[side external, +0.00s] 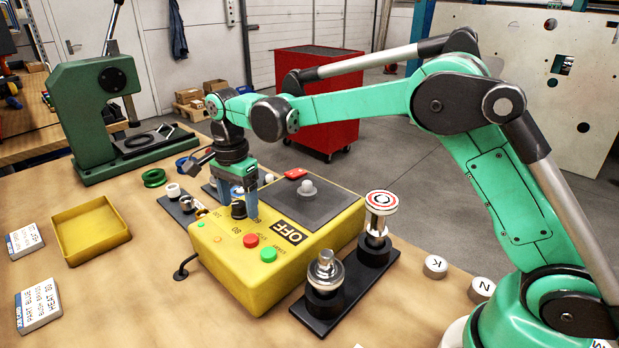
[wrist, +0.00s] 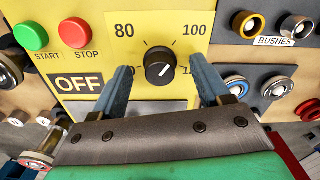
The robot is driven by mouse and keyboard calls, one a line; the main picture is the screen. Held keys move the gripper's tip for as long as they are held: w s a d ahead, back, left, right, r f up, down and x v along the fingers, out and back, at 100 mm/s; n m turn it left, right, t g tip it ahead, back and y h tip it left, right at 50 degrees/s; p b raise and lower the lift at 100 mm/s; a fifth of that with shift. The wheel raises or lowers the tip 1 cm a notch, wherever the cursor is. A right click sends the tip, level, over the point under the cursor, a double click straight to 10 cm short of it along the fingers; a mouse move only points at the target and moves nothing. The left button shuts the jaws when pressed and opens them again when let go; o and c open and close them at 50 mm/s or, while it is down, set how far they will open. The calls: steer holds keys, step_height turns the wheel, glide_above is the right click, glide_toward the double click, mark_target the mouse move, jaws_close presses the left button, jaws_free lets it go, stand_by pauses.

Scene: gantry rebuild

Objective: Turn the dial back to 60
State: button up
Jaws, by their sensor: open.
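The dial, a black knob (wrist: 160,65) with a white pointer mark, is on the yellow control box (side external: 273,280). In the wrist view, 80 is printed at its upper left and 100 at its upper right. The short pointer mark seems to slant toward the lower right. My gripper (side external: 238,203) is open, pointing down over the box, with one blue finger on each side of the dial. Gaps show between both fingers and the knob. The dial also shows in the side view (side external: 238,210).
The green START button (wrist: 31,35), red STOP button (wrist: 74,32) and OFF sign (wrist: 80,83) lie left of the dial. A black stand with metal posts (side external: 345,287) is right of the box. A bush rack (side external: 182,212) stands behind it. A yellow tray (side external: 90,232) sits left.

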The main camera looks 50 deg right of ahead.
jaws_close()
